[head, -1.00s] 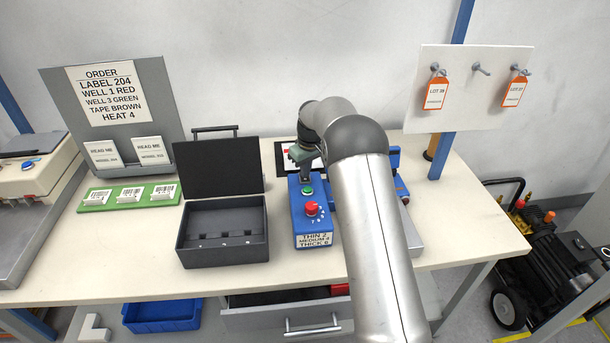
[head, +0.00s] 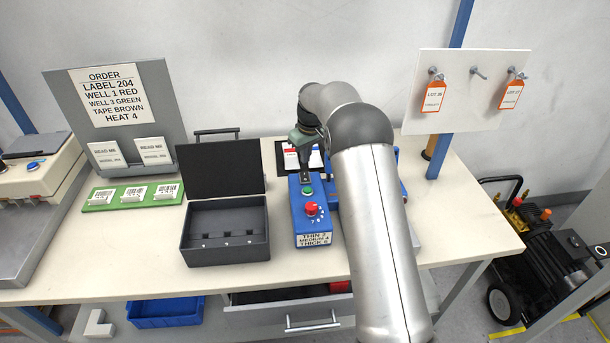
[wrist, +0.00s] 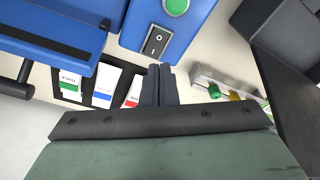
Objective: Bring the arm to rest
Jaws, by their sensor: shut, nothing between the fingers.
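My gripper (head: 304,174) is shut and empty, pointing down at the back end of the blue control box (head: 313,222). In the wrist view its closed fingers (wrist: 159,72) reach toward the black rocker switch (wrist: 156,41) on that box, beside a green button (wrist: 175,6). I cannot tell whether the fingertips touch the box. My arm stretches from the front edge over the right half of the table.
An open black case (head: 225,248) stands left of the control box. Another blue device (wrist: 50,35) and striped cards (wrist: 102,87) lie close to my fingers. A tag board (head: 465,90) stands at the right. Bare tabletop (head: 465,225) shows below it.

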